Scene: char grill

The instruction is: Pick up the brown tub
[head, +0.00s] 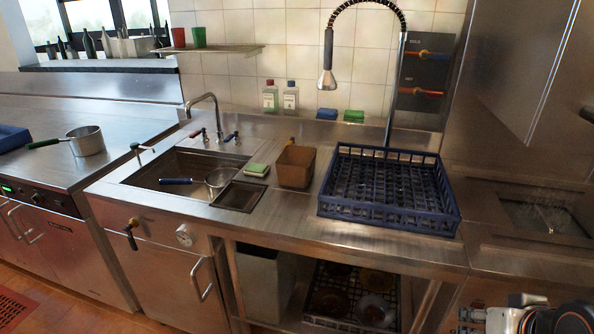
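The brown tub (296,167) stands upright on the steel counter, between the sink on its left and a blue dish rack (389,225) on its right. It is open at the top and its inside looks empty. A small yellowish and dark item shows at its back rim; I cannot tell if it is in the tub or behind it. Part of my arm shows at the bottom right corner, well away from the tub. My gripper's fingers cannot be made out there.
A green and yellow sponge (257,169) lies just left of the tub. The sink (150,172) holds a strainer (217,180). A spray tap (327,78) hangs above the counter. A pot (86,141) stands on the left worktop. Bare counter (285,207) lies in front of the tub.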

